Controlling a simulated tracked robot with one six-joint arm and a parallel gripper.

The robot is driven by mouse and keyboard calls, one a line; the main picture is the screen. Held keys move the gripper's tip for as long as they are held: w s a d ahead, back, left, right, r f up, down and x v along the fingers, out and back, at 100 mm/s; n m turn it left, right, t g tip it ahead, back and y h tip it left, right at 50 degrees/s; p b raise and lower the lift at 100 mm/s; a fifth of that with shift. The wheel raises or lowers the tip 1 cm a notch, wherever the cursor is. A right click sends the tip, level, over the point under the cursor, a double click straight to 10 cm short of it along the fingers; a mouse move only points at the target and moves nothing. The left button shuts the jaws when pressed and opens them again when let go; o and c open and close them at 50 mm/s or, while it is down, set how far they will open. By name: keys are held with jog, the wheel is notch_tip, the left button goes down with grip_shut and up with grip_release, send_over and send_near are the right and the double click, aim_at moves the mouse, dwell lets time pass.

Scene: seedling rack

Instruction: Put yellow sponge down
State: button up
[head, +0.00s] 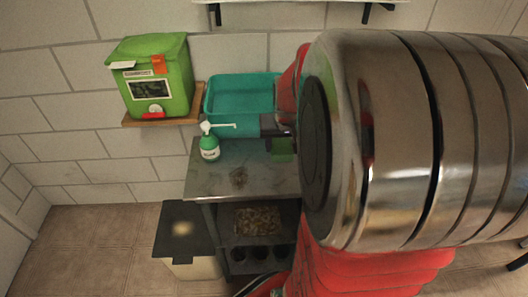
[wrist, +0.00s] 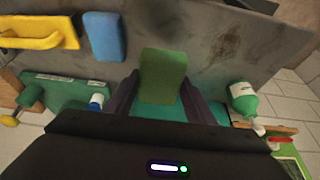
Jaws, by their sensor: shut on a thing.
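My gripper (wrist: 160,92) is shut on a green, sponge-like block (wrist: 163,72), which sits between its two dark fingers in the wrist view. I see no yellow sponge; the held block looks green. In the head view the block (head: 283,149) shows under my gripper (head: 277,130), over the back right of the grey rack top (head: 215,178). I cannot tell whether the block touches the top. A blue block (wrist: 104,36) lies on the top, left of the held block in the wrist view.
A green-and-white pump bottle (head: 209,146) stands at the rack top's back left. A teal tray (head: 238,92) is behind. A yellow object (wrist: 40,35) lies left of the blue block. A green bin (head: 155,80) sits on a wall shelf. The top's front left is clear, with a dark stain.

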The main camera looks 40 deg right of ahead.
aim_at(283, 154)
notch_tip(283, 154, down, 5)
jog(key=shift+r, duration=0.1)
dwell(0.3)
jog(key=shift+f, duration=1.95)
jog(key=shift+f, duration=0.1)
jog(key=o, duration=1.2)
jog(key=shift+v, duration=6.2)
jog(key=shift+s, duration=0.1)
